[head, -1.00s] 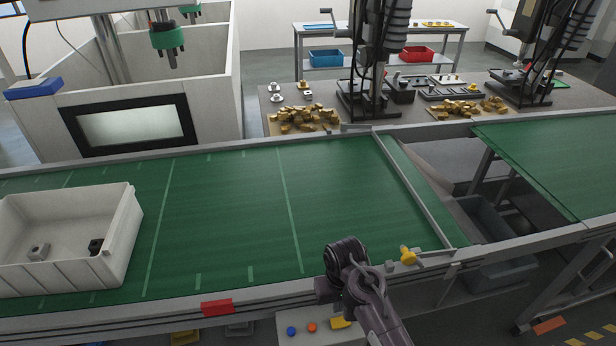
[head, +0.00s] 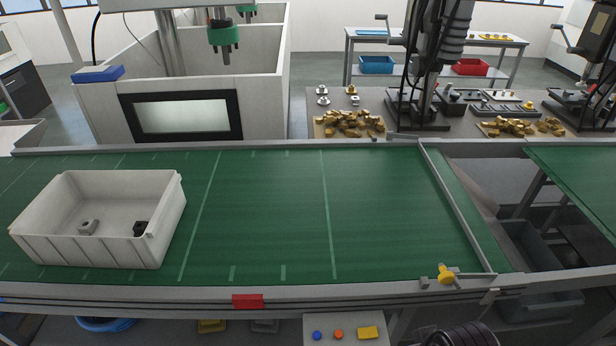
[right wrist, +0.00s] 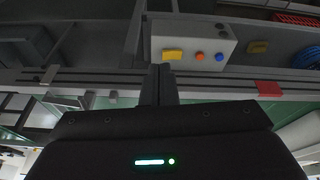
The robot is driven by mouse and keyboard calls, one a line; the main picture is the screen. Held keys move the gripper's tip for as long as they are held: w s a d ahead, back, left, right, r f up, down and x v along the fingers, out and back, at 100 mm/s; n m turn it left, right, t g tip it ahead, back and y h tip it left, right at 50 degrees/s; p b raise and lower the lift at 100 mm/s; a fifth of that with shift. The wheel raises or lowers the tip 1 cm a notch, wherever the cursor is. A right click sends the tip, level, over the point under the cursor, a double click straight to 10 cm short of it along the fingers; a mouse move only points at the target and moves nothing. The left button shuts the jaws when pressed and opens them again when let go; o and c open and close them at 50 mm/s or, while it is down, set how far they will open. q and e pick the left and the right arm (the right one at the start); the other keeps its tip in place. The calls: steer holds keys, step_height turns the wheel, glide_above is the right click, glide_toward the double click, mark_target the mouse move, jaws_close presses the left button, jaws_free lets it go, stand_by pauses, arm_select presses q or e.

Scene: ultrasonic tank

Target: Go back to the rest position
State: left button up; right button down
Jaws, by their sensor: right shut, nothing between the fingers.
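My right gripper (right wrist: 160,72) shows in the right wrist view with its two fingers together and nothing between them. It points toward a grey control box (right wrist: 190,42) with a yellow button, an orange button and a blue button. In the head view only a dark rounded part of my right arm shows at the bottom edge, right of the same control box (head: 345,329); the fingers are out of that view. My left gripper is in neither view.
A white bin (head: 105,252) holding two small parts stands on the left of the green conveyor (head: 265,210). A yellow handle (head: 446,273) sits on the conveyor's front rail near its right end. Benches with brass parts (head: 350,122) stand behind. The belt right of the bin is clear.

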step_height(320, 180, down, 38)
steer(key=s+g+b, duration=0.1)
steer(key=s+b, duration=0.1)
steer(key=b, duration=0.6)
steer(key=s+d+f+b, duration=0.2)
steer(key=s+f+b, duration=0.1)
steer(key=s+f, duration=0.7)
steer(key=s+d+f+g+b, duration=0.1)
steer(key=s+f+b, duration=0.2)
steer(key=s+f, duration=0.7)
step_height(320, 180, down, 4)
steer(key=shift+d+f, duration=0.15)
steer(key=shift+d, duration=0.2)
